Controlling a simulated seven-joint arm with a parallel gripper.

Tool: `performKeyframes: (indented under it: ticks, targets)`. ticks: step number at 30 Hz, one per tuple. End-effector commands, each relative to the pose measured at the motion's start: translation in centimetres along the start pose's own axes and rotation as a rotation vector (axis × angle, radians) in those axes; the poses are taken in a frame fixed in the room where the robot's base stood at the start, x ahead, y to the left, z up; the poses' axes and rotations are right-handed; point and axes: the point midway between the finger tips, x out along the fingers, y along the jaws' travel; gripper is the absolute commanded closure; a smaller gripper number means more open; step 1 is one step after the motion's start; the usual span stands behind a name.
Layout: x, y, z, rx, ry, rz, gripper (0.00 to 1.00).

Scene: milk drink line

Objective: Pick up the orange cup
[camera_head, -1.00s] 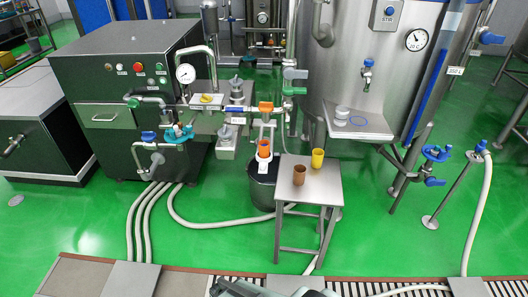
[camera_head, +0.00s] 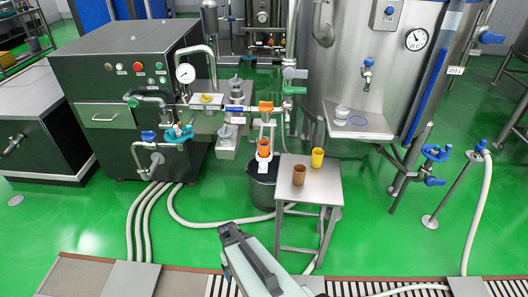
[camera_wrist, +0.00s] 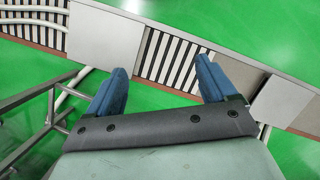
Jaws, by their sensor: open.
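The orange cup (camera_head: 264,149) sits upright on a white holder (camera_head: 263,170) below an orange-handled valve (camera_head: 266,106), above a dark bucket (camera_head: 261,193). The cup is out of the wrist view. My gripper (camera_wrist: 161,76) shows two blue fingers spread wide apart with nothing between them. In the head view my gripper (camera_head: 229,231) is at the lower middle, below and slightly left of the cup in the picture, and clear of it.
A small steel table (camera_head: 323,184) right of the bucket bears a brown cup (camera_head: 299,175) and a yellow cup (camera_head: 318,157). White hoses (camera_head: 210,224) lie on the green floor. A floor grating (camera_wrist: 170,60) shows beneath my fingers. A steel tank (camera_head: 350,60) stands behind.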

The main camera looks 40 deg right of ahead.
Motion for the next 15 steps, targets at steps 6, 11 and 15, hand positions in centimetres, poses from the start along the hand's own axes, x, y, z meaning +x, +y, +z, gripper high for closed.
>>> performKeyframes:
  ticks: [6,11,15]
  targets:
    - [-5.6,3.7,-6.7,0.066,0.115,0.000,0.15]
    - [-10.0,6.9,-10.9,0.107,0.197,0.015,0.15]
    - [-14.3,10.1,-14.5,0.139,0.271,0.037,0.15]
